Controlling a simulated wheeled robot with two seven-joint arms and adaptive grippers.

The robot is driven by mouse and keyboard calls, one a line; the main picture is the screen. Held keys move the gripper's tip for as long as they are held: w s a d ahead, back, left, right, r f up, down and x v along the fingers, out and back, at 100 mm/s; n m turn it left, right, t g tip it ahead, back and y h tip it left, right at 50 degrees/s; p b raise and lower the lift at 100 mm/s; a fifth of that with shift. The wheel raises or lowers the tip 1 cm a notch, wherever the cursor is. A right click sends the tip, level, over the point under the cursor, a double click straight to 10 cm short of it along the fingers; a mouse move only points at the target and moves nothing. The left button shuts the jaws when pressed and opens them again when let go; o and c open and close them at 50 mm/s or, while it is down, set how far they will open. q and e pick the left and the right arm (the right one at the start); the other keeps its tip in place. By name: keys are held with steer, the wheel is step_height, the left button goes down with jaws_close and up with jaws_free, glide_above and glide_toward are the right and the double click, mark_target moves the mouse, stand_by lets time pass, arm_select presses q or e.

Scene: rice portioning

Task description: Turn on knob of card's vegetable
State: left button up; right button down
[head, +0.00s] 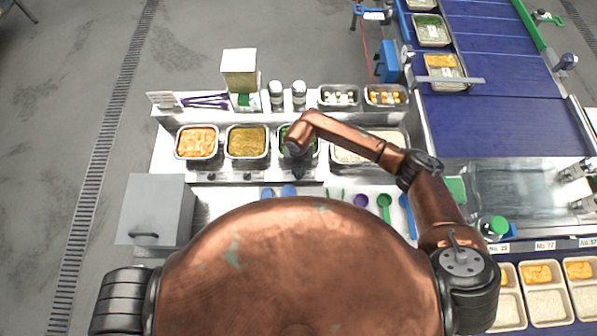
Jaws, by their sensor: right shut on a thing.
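Several food pans stand in a row on the steel counter: an orange one (197,142), a yellow-brown one (247,142) and a green one (285,132), partly covered by my right arm. Small dark knobs sit on the counter front below the first two pans, one left (211,176) and one middle (247,176). My right gripper (298,175) points down at the front of the green pan, at its knob's place. It is shut on that knob, which it hides. A small card with a green picture (243,101) seems to stand behind the pans. My left gripper is out of view.
A wide rice pan (350,153) is right of the green pan. Two shakers (287,95) and small egg trays (340,95) stand behind. Coloured scoops (384,203) lie in front. A grey box (155,210) is at left, a blue conveyor (500,100) at right.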

steer(key=m, duration=0.3)
steer(key=shift+m, duration=0.3)
steer(key=shift+m+p, duration=0.35)
steer(key=shift+m, duration=1.45)
steer(key=c, duration=2.1)
jaws_free()
steer(key=shift+r, duration=0.2)
step_height(320, 180, up, 12)
steer(key=shift+f, duration=0.2)
